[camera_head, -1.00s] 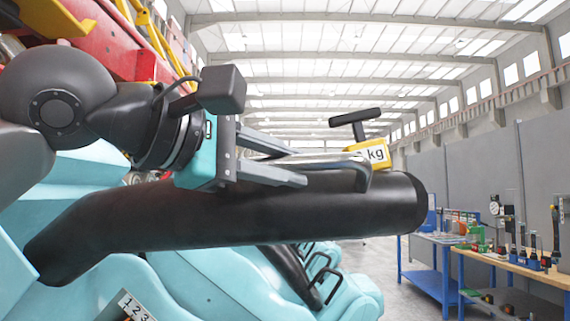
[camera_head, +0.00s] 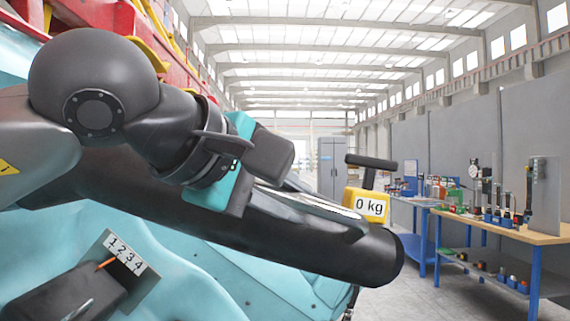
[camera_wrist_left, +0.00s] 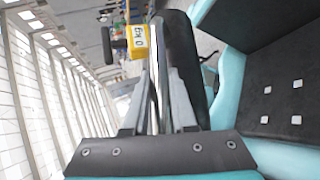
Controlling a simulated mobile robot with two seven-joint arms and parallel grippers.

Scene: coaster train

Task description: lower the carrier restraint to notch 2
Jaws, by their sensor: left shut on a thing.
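The carrier restraint (camera_head: 290,245) is a thick black padded bar, sloping down to the right in the head view; it shows in the wrist view (camera_wrist_left: 185,55). A yellow gauge (camera_head: 366,203) with a black T-handle reads 0 kg near its far end; it also shows in the wrist view (camera_wrist_left: 138,42). My left gripper (camera_wrist_left: 157,68) is shut on a silver bar (camera_wrist_left: 154,100) running along the restraint. The notch plate (camera_head: 125,252) reads 1 2 3 4. An orange pointer (camera_head: 106,263) lies beside the low numbers; its exact notch is unclear.
The turquoise carrier body (camera_head: 190,285) lies below the restraint. Workbenches (camera_head: 495,232) with tools stand on the right. Grey floor (camera_head: 430,300) lies open between carrier and benches. A red and yellow structure (camera_head: 110,20) rises at upper left.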

